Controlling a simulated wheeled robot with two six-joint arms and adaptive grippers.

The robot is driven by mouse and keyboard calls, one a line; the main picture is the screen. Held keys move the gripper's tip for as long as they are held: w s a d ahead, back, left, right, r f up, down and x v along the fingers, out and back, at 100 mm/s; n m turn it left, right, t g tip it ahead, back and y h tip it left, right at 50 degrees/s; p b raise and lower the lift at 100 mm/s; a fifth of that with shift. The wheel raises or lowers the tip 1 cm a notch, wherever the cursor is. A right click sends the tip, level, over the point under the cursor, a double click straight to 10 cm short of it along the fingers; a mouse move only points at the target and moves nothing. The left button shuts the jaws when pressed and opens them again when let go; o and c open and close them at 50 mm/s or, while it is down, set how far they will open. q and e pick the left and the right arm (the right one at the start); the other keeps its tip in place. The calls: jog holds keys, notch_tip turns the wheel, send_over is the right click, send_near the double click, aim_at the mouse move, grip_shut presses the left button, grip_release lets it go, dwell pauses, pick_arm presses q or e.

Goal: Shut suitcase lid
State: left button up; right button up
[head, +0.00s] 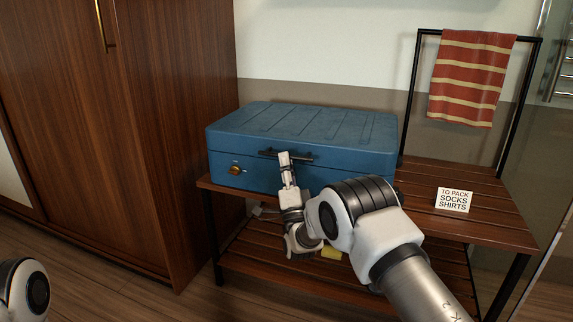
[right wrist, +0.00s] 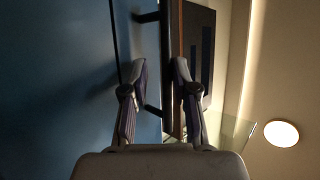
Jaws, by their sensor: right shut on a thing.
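The blue suitcase (head: 300,125) lies on the wooden luggage rack (head: 480,220). Its ribbed lid (head: 310,118) lies flat over the body, and no open gap shows along the front in the head view. The dark handle (head: 303,157) is on its front face, with a round brass latch (head: 235,170) to the left. My right gripper (head: 285,160) is at the handle. In the right wrist view my right gripper (right wrist: 160,75) has its fingers on either side of the dark handle bar (right wrist: 167,50), shut on it. My left gripper is out of view.
A tall wooden wardrobe (head: 175,110) stands close on the left. A striped red towel (head: 472,78) hangs on the black rail behind. A yellow item (head: 331,253) lies on the lower shelf.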

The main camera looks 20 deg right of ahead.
jog(key=v, duration=0.7)
jog(key=shift+s+f, duration=0.15)
jog(key=shift+f, duration=0.05)
